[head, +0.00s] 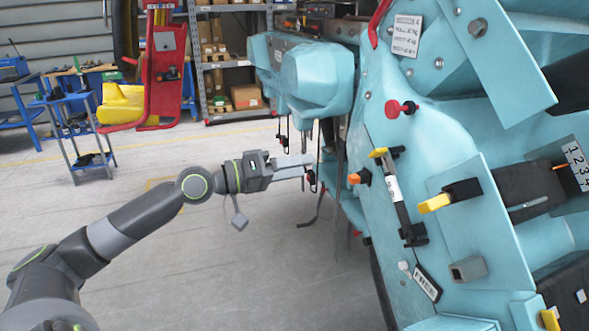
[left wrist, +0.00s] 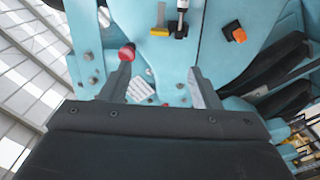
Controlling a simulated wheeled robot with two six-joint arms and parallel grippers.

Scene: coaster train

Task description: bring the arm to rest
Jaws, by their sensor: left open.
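My left arm comes in from the lower left of the head view and reaches toward the light-blue coaster train (head: 440,120). Its gripper (head: 308,166) is in the air near the train's left side, in front of hanging dark straps. In the left wrist view the two fingers (left wrist: 165,85) stand apart with nothing held between them. The blue train body (left wrist: 225,65) shows beyond them. A red knob (left wrist: 127,52) appears beside the left finger, but contact cannot be told. My right gripper is not in view.
The train carries a red knob (head: 401,108), a yellow-tipped lever (head: 435,203) and an orange knob (head: 360,177). A blue cart (head: 72,130), a red seat frame (head: 165,70) and shelves (head: 232,62) stand behind. The grey floor (head: 250,270) below the arm is clear.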

